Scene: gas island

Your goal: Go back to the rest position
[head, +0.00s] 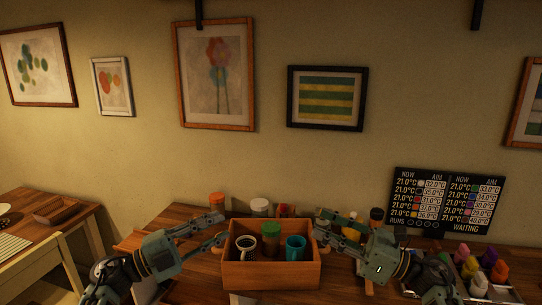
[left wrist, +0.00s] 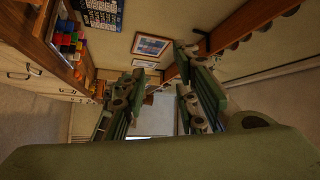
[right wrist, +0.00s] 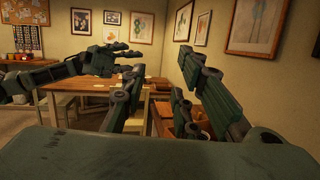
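A wooden box (head: 270,275) stands on the table in the head view. It holds a white patterned mug (head: 245,246), a dark container with a green top (head: 271,238) and a teal mug (head: 295,247). My left gripper (head: 223,227) is open and empty at the box's left side, level with or above its rim. My right gripper (head: 319,224) is open and empty at the box's right side. The left wrist view shows the left fingers (left wrist: 158,90) spread apart. The right wrist view shows the right fingers (right wrist: 160,85) spread apart. I cannot tell whether either gripper touches the box.
Jars with orange (head: 217,201) and white (head: 260,206) lids stand behind the box. A dark display board (head: 443,200) is at the back right. Several coloured pieces (head: 478,268) stand in a tray at the right. A chair (head: 40,268) and another table are at the left.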

